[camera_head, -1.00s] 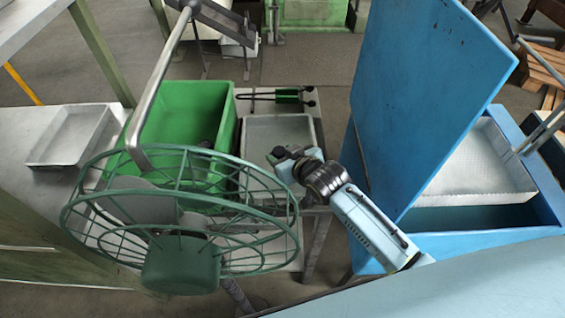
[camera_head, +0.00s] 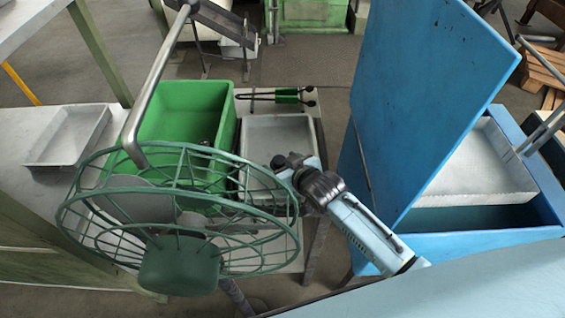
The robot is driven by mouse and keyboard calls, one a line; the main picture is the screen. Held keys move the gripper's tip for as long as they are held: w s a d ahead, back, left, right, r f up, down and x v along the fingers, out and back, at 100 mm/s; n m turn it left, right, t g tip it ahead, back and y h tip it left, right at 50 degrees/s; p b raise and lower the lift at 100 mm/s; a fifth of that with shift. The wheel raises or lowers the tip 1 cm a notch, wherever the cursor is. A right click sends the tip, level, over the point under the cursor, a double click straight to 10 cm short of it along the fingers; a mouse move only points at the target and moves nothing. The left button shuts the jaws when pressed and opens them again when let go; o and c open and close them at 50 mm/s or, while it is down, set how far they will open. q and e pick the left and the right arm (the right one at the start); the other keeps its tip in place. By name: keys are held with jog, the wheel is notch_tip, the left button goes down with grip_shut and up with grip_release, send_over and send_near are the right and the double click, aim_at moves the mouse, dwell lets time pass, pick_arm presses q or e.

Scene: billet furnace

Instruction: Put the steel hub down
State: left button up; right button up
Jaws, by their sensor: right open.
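My right gripper (camera_head: 284,164) is at the right edge of the green wire fan guard, over the front part of a grey tray (camera_head: 282,126) on the small table. It is open, though its fingertips are partly hidden by the guard wires. No steel hub can be made out for certain. A small dark item (camera_head: 207,143) shows inside the green crate (camera_head: 186,101), too small to identify. My left gripper is not in view.
A green fan with a wire guard (camera_head: 180,266) blocks much of the front. A tilted blue lid (camera_head: 428,90) stands over a blue bin (camera_head: 480,246) at right. An empty shallow tray (camera_head: 68,137) lies on the left bench. A green-handled tool (camera_head: 287,96) lies behind the grey tray.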

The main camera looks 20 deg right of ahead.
jog(key=shift+r, duration=0.25)
jog(key=shift+s+d, duration=0.1)
jog(key=shift+s, duration=0.25)
jog(key=p+v, duration=0.2)
jog(key=v, duration=0.9)
jog(key=shift+r, duration=0.15)
